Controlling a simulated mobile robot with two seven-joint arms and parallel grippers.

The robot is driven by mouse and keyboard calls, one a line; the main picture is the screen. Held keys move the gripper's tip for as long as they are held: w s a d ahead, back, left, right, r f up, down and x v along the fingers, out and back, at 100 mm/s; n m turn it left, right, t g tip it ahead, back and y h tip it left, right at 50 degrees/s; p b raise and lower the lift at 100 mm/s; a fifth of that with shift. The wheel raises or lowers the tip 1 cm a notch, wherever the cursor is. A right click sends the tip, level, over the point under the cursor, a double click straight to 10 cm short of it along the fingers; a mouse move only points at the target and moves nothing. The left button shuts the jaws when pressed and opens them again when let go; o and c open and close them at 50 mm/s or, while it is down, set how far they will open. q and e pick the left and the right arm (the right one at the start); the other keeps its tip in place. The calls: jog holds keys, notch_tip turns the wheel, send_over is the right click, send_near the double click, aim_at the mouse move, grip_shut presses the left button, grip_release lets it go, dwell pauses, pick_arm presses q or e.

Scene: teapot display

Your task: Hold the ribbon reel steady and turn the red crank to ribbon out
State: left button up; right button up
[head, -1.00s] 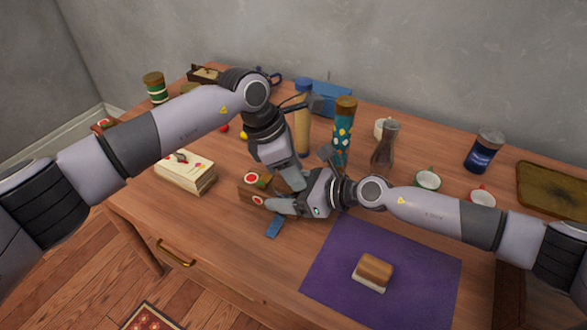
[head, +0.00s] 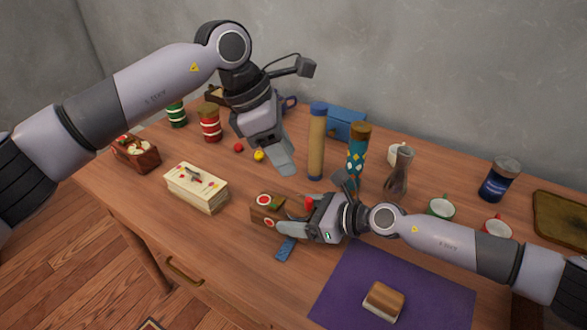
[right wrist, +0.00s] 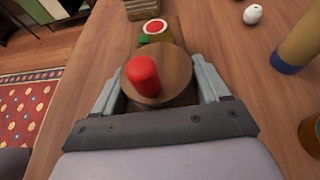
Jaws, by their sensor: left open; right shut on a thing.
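A bit of the red crank (head: 309,202) also shows in the head view. My right gripper (head: 287,216) is shut on the reel, one finger on either side under the disc. A short blue strip (head: 286,249), perhaps the ribbon, lies in front of the reel. My left gripper (head: 284,165) is open and empty, above and behind the reel, touching nothing.
A cream box (head: 197,188) stands left of the reel. A tan cylinder with a blue cap (head: 317,145) and a teal patterned one (head: 357,160) stand behind. A purple mat (head: 345,285) with a small brown-topped block (head: 384,300) lies to the right. Small red and yellow balls lie behind.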

dwell(0.4)
jog(key=o, duration=1.3)
jog(key=shift+o, duration=0.2)
